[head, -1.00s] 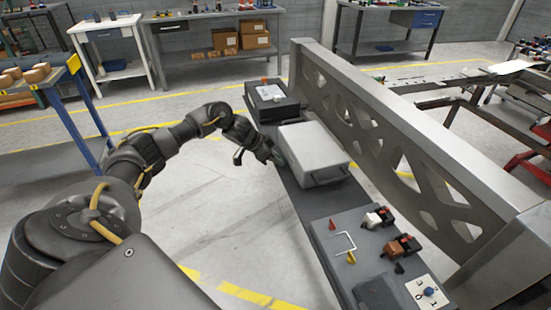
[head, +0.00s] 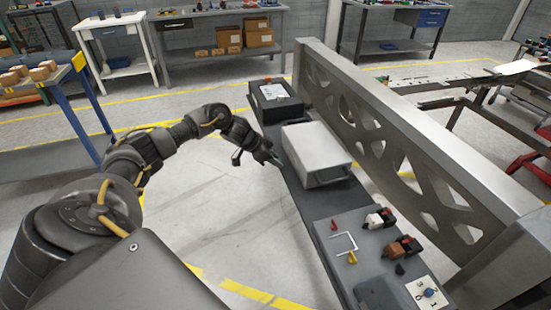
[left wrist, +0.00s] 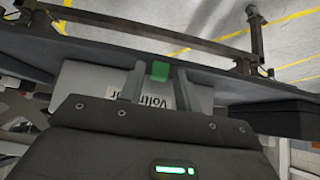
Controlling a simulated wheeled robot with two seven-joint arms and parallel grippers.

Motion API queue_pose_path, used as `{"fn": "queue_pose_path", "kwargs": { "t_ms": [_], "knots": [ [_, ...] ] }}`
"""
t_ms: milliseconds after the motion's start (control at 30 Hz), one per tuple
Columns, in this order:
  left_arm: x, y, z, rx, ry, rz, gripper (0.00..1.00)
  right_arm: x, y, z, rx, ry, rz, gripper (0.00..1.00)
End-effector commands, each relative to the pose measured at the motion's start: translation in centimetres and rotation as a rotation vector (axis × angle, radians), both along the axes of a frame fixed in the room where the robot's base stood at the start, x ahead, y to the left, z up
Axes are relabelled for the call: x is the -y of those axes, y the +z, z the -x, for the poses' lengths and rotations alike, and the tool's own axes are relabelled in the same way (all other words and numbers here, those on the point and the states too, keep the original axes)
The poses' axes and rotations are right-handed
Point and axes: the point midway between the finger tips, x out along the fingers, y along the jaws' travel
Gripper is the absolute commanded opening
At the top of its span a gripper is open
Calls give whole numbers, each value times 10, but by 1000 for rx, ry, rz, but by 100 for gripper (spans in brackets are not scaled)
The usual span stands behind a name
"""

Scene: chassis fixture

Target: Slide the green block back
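The green block (left wrist: 160,71) shows in the left wrist view at the edge of the dark shelf, in front of a light box face with upside-down lettering. My left gripper (left wrist: 160,82) has its two fingers on either side of the block, with narrow gaps visible, so it looks open. In the head view my left gripper (head: 275,160) is low beside the left edge of the dark shelf, next to the grey box (head: 315,152). I cannot make out the block clearly in the head view. My right gripper is not in view.
A tall metal beam with cutouts (head: 375,125) stands behind the shelf (head: 303,205). A black box (head: 275,98) sits at its far end. Switches, a white handle (head: 344,244) and a dial plate (head: 427,293) are at the near end.

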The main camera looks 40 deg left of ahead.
Motion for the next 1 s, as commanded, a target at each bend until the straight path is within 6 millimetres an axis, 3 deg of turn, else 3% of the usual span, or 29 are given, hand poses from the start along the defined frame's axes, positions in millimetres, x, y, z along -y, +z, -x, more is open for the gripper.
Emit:
{"fn": "queue_pose_path", "kwargs": {
  "t_ms": [100, 367, 1000],
  "knots": [
    [0, 0, 0, 0, -1, 1, 44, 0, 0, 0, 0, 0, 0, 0],
    [0, 2, 0, 0, -1, 1, 44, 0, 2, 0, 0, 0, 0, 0],
    [-20, 39, 30, 0, -1, 1, 44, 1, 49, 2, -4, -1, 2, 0]
  ]
}}
